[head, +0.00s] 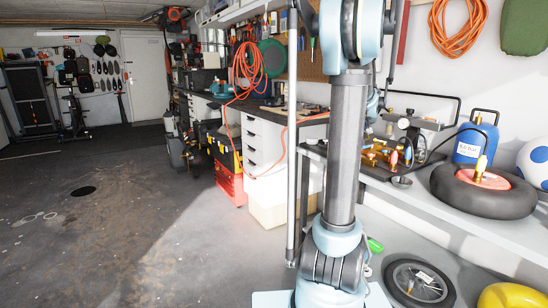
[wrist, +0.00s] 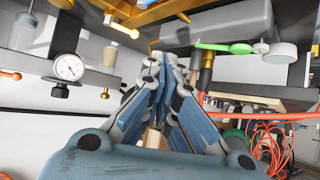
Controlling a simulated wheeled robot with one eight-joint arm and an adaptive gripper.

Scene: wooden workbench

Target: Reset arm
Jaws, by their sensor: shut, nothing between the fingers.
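My arm (head: 346,150) stands upright in the right half of the head view, and its upper part leaves the top of the picture. I cannot make out my gripper in the head view. In the wrist view my gripper (wrist: 165,64) is shut, with its blue-and-grey fingers drawn together and nothing held. Behind the fingers are the workbench and its tools. I cannot tell the distance from the fingertips to them.
The bench carries a black wheel (head: 483,191) and a blue gas cylinder (head: 475,140). A dial gauge (wrist: 69,67) and orange hose (wrist: 270,142) show in the wrist view. A tyre (head: 418,284) and yellow object (head: 510,297) lie low at right. The left floor is open.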

